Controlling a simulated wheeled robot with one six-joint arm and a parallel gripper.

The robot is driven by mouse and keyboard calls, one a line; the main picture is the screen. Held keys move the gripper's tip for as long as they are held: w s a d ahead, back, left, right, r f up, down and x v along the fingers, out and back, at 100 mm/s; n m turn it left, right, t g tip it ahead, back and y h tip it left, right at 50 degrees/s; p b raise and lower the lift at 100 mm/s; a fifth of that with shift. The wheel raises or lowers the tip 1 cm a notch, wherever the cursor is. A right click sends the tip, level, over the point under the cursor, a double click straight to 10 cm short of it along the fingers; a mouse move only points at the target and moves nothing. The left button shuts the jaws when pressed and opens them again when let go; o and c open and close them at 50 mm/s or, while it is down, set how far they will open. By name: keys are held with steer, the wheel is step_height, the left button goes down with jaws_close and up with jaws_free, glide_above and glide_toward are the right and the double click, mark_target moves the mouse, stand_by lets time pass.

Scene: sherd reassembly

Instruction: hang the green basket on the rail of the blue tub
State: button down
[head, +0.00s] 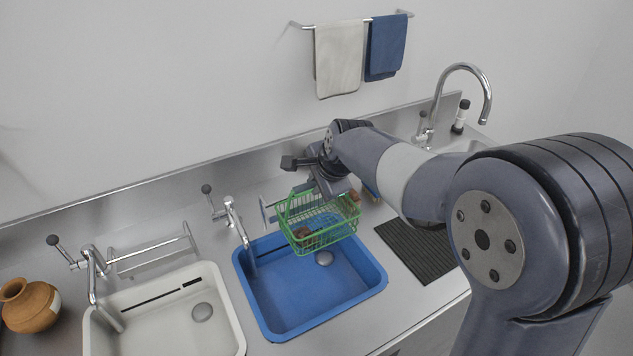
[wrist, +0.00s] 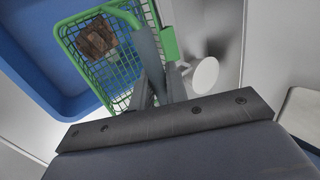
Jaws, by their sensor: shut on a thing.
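The green basket (head: 322,238) hangs from my gripper (head: 318,190) over the back part of the blue tub (head: 290,318). It is a wire mesh basket, and brown sherds (head: 302,232) show in it. In the wrist view, my gripper (wrist: 152,85) is shut on the green basket (wrist: 88,62) near its rim, and a brown sherd (wrist: 97,37) lies inside. The tub's metal rail (head: 264,211) shows at its left end behind the basket; the rest is hidden. I cannot tell whether the basket touches the rail. The blue tub also shows in the wrist view (wrist: 40,62).
A white tub (head: 165,325) with its own rail (head: 150,243) stands left, beside a brown pot (head: 30,305). A faucet (head: 236,218) rises at the blue tub's left back. A dark ribbed mat (head: 418,250) lies right. Towels (head: 339,60) hang on the wall.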

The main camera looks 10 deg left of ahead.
stand_by(0.4)
steer(key=c, duration=1.3)
jaws_free()
steer(key=shift+r, duration=0.1)
steer(key=b+v, duration=0.1)
steer(key=v, duration=0.9)
steer(key=shift+s+d+r, duration=0.15)
steer(key=shift+s+r, duration=0.05)
steer(key=shift+r, duration=0.05)
steer(key=shift+f, duration=0.15)
steer(key=shift+p+x, duration=0.3)
steer(key=shift+x, duration=3.1)
